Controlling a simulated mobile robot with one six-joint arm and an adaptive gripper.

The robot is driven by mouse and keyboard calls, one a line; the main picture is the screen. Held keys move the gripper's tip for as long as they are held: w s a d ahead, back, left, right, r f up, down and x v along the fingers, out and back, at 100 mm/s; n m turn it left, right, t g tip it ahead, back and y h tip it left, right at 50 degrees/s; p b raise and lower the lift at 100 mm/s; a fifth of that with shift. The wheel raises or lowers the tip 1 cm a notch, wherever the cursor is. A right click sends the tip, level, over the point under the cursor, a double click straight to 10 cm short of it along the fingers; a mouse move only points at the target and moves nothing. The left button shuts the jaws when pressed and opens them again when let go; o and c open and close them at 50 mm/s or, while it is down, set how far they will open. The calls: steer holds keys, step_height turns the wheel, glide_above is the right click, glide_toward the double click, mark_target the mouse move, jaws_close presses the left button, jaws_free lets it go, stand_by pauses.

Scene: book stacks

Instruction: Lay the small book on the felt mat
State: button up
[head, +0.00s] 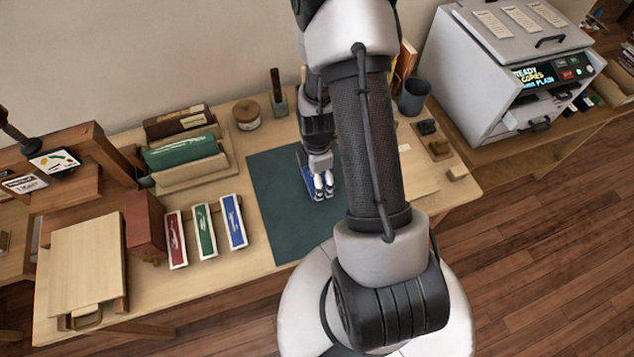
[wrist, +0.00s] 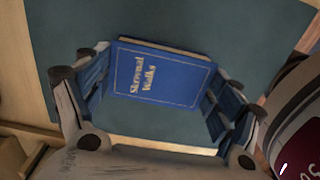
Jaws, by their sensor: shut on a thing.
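The small book is blue with gold lettering and pale page edges. In the wrist view the small book (wrist: 155,82) lies between the two fingers of my gripper (wrist: 158,95), its cover facing the camera. My gripper is shut on it. In the head view my gripper (head: 322,184) is over the dark green felt mat (head: 275,215), and a strip of the blue book (head: 305,163) shows beside it; my arm hides part of the mat. The mat (wrist: 245,40) also lies behind the book in the wrist view. I cannot tell whether the book touches the mat.
Red (head: 175,238), green (head: 204,230) and blue (head: 233,221) labelled items lie left of the mat. A tray with a green book (head: 185,153) stands behind them. A jar (head: 247,114) and a dark cup (head: 413,97) stand at the back. A copier (head: 500,75) is at right.

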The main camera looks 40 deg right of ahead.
steer(key=shift+f+b, duration=0.4)
steer(key=shift+f, duration=1.15)
steer(key=shift+f, duration=0.1)
steer(key=shift+f, duration=0.15)
steer(key=o, duration=1)
